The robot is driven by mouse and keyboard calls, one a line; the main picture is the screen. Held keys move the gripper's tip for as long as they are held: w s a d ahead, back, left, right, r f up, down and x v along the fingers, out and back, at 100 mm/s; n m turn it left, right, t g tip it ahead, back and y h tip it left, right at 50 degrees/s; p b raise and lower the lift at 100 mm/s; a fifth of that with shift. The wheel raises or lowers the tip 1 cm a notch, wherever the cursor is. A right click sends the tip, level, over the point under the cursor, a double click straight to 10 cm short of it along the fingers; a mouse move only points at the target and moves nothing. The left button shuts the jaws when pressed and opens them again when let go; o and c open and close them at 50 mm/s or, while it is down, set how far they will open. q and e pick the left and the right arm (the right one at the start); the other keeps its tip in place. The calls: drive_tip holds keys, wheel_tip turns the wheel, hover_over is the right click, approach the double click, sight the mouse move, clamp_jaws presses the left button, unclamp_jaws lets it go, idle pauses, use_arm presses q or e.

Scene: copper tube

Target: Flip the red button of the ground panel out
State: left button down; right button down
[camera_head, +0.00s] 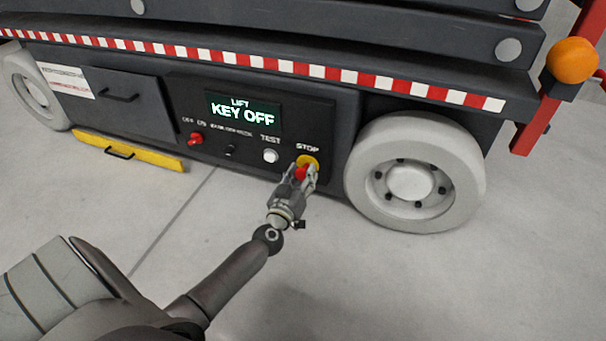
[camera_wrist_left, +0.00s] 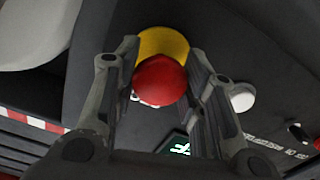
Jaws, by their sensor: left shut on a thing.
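The red stop button (camera_head: 302,173) sits on a yellow round base (camera_head: 309,160) at the right end of the dark ground panel (camera_head: 262,128), under the word STOP. My left gripper (camera_head: 306,172) is at the button, with a finger on each side of it. In the left wrist view the red button (camera_wrist_left: 160,82) lies between the two fingers of my left gripper (camera_wrist_left: 163,75), with the yellow base (camera_wrist_left: 163,45) behind it. The fingers are shut on the button and hide part of its sides in the head view. My right gripper is not in view.
The panel's screen (camera_head: 243,112) reads LIFT KEY OFF. A white TEST button (camera_head: 270,156), a black switch (camera_head: 231,150) and a smaller red knob (camera_head: 196,138) are left of the stop button. A pale wheel (camera_head: 415,180) stands close on the right. The floor in front is clear.

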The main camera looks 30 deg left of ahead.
use_arm(q)
drive_tip(key=c, duration=1.2)
unclamp_jaws()
drive_tip(key=shift+s+d+f, duration=0.1)
drive_tip(key=shift+s+f, duration=0.05)
drive_tip(key=shift+s, duration=0.1)
drive_tip(key=o, duration=0.3)
drive_tip(key=v, duration=1.2)
